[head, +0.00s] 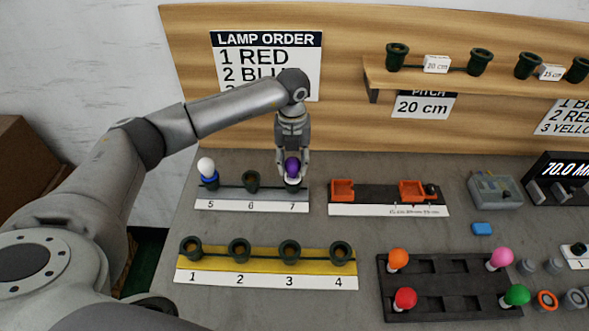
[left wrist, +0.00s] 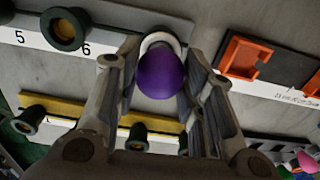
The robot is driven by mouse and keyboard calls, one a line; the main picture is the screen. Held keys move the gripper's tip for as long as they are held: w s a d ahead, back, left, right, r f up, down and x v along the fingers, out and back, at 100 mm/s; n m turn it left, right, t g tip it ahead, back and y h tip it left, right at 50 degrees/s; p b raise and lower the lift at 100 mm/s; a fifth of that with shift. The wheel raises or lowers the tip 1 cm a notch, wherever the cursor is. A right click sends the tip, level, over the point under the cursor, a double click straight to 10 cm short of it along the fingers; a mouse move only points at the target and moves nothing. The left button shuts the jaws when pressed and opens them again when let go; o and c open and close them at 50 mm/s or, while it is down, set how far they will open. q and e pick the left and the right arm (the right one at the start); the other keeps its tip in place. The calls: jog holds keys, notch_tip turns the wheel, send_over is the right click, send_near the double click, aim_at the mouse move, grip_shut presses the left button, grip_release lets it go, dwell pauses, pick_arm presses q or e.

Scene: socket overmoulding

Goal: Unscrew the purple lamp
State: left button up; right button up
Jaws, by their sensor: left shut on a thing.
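The purple lamp (head: 292,167) stands upright at socket 7 on the grey rack marked 5, 6 and 7 (head: 251,206). My left gripper (head: 292,172) comes down from above and is shut on the lamp, with its fingers on both sides of the bulb. In the left wrist view the purple bulb (left wrist: 165,74) sits between the two fingers, with a pale ring behind it. The lamp's lower end at the socket is partly hidden by the fingers. My right gripper is not in view.
A white lamp with a blue base (head: 207,172) stands at socket 5; socket 6 (head: 251,180) is empty. Several empty sockets stand on the yellow rack (head: 265,267) in front. Orange clamps (head: 343,190) are to the right. A dark tray (head: 450,287) holds coloured lamps.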

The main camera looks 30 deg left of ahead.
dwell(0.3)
pick_arm(q)
jog(key=n+p, duration=0.1)
jog(key=n, duration=0.2)
jog(key=shift+r, duration=0.15)
jog(key=shift+n+p, duration=0.4)
jog(key=shift+n, duration=0.5)
jog(key=o, duration=1)
jog(key=shift+c, duration=0.2)
